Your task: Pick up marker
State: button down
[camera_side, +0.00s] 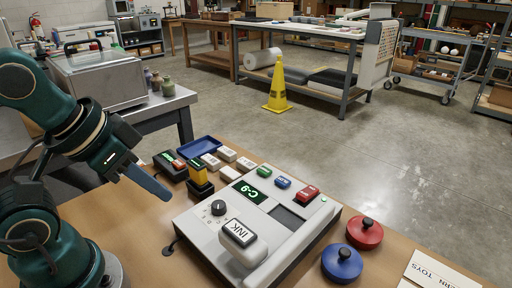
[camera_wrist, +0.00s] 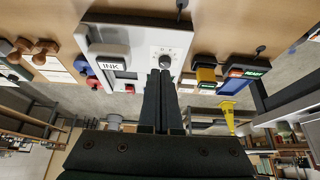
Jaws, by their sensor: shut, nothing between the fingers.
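I cannot make out a pen-like marker in either view, and nothing is clearly labelled as one. A pale machine (camera_side: 190,222) with a "C-9" display stands on the brown table. A white block labelled "INK" (camera_side: 239,234) sits at its near side and also shows in the wrist view (camera_wrist: 110,66). A yellow and black block (camera_side: 198,178) stands behind the machine's left corner. My gripper (camera_side: 168,197) is shut and empty, left of the machine and above the table. In the wrist view its fingers (camera_wrist: 160,75) lie together, with their tips near the machine's dark knob (camera_wrist: 166,62) in the picture.
Green (camera_side: 264,171), blue (camera_side: 282,182) and red (camera_side: 307,193) blocks sit along the machine's far side. A blue tray (camera_side: 200,147) and small pale blocks are behind it. Red (camera_side: 366,233) and blue (camera_side: 342,262) round knobbed pieces are to the right. A yellow cone (camera_side: 278,88) stands on the floor.

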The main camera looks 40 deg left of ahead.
jog(key=shift+c, duration=1.4)
grip_release()
